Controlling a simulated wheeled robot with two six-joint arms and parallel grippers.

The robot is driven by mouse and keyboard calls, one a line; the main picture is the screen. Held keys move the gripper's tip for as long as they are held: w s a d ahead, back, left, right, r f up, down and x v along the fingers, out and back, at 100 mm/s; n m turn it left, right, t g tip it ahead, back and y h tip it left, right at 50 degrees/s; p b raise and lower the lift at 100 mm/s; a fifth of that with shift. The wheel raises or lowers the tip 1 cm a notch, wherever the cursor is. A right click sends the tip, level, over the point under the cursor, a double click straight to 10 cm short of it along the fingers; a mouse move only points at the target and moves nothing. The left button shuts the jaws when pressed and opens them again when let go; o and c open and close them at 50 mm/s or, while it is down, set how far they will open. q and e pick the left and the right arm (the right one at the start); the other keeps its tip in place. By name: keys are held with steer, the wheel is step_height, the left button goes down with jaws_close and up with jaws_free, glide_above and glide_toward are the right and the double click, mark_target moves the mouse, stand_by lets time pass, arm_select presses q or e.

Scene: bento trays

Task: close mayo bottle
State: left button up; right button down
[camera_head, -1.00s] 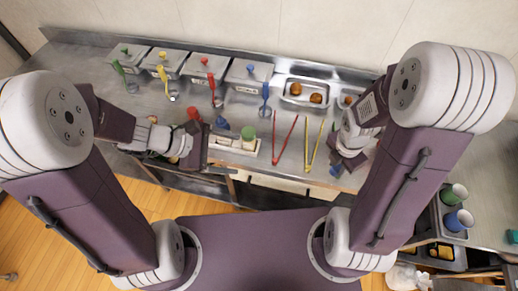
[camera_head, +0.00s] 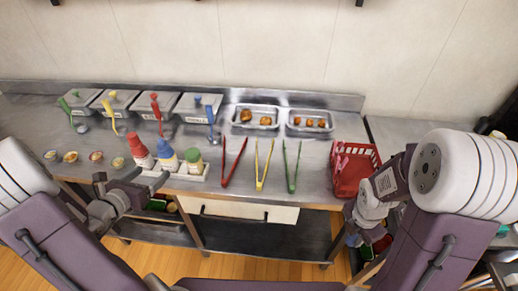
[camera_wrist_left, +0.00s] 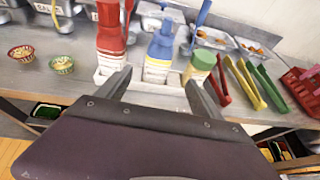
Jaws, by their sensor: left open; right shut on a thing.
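Three squeeze bottles stand upright in a white rack (camera_head: 190,180) near the counter's front edge: a red bottle (camera_head: 141,153), a blue-topped bottle (camera_head: 167,160) and a green-topped bottle (camera_head: 194,163). I cannot read which one is mayo. My left gripper (camera_head: 148,182) is open and empty in front of the rack. In the left wrist view its fingers (camera_wrist_left: 158,80) are spread, with the blue-topped bottle (camera_wrist_left: 160,50) beyond and between them. My right gripper (camera_head: 354,226) is at the counter's right front, shut on a small blue thing (camera_head: 352,240), mostly hidden.
Red tongs (camera_head: 233,163), yellow tongs (camera_head: 263,166) and green tongs (camera_head: 291,167) lie right of the rack. A red basket (camera_head: 354,168) is beside my right arm. Lidded containers (camera_head: 193,107) and food trays (camera_head: 310,121) line the back. Small bowls (camera_head: 70,157) sit at left.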

mark_target(164, 162)
arm_select(q)
steer(key=x, duration=0.6)
steer(key=shift+w+d+r, duration=0.1)
steer(key=shift+d, duration=0.1)
steer(key=shift+w, duration=0.2)
steer(key=x, duration=0.5)
steer(key=shift+w+a+f, duration=0.2)
steer(key=shift+a+f, duration=0.1)
steer(key=shift+a, duration=0.05)
steer(key=shift+s, duration=0.1)
steer(key=shift+r, duration=0.1)
steer(key=c, duration=0.9)
